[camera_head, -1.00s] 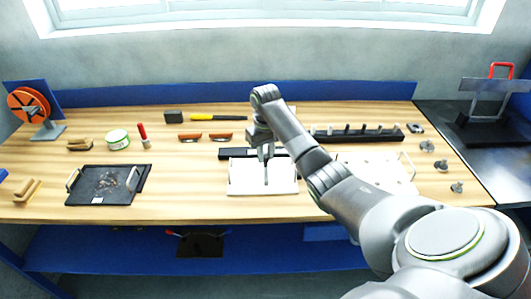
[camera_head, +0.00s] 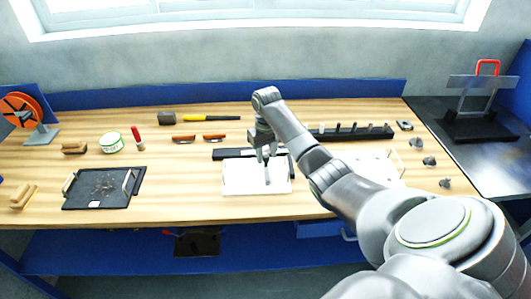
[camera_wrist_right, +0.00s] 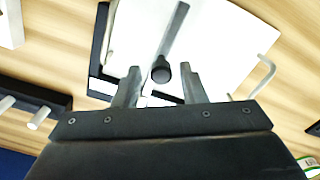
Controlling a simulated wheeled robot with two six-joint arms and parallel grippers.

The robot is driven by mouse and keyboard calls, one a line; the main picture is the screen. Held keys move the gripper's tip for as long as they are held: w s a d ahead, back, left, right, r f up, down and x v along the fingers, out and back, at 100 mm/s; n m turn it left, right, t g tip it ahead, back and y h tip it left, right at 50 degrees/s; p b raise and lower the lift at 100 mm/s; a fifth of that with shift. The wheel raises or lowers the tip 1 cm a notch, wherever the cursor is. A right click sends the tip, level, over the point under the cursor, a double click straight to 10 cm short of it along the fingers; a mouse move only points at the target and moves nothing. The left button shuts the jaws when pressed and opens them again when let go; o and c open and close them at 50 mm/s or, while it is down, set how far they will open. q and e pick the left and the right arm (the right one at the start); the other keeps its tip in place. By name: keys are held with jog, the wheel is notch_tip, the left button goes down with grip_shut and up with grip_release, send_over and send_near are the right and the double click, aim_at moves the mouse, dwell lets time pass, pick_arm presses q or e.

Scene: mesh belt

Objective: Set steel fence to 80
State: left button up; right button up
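A grey steel bar, which I take for the fence (camera_head: 267,174), lies across a white board (camera_head: 238,178) on the bench, right of the board's middle. In the right wrist view the bar (camera_wrist_right: 174,38) runs over the white board (camera_wrist_right: 222,45) to a round black knob (camera_wrist_right: 160,72). My right gripper (camera_head: 265,153) is low over the board's back edge. In the wrist view its two fingers (camera_wrist_right: 161,80) are spread, with the knob between their tips; whether they touch it I cannot tell. No scale mark is readable. My left gripper is not in view.
A black rail with several pegs (camera_head: 350,132) and a pale panel with handles (camera_head: 365,165) stand right of the board. A black tray (camera_head: 103,188) and a green-white tin (camera_head: 111,142) lie left. A red-handled steel stand (camera_head: 480,110) is far right.

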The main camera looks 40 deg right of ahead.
aim_at(266, 155)
jog(key=shift+o, duration=0.2)
notch_tip(266, 155, up, 5)
jog(key=shift+w+r+b, duration=0.1)
jog(key=shift+r+b, duration=0.1)
jog(key=shift+b, duration=0.4)
notch_tip(266, 155, up, 12)
jog(key=p, duration=1)
jog(key=shift+p, duration=0.35)
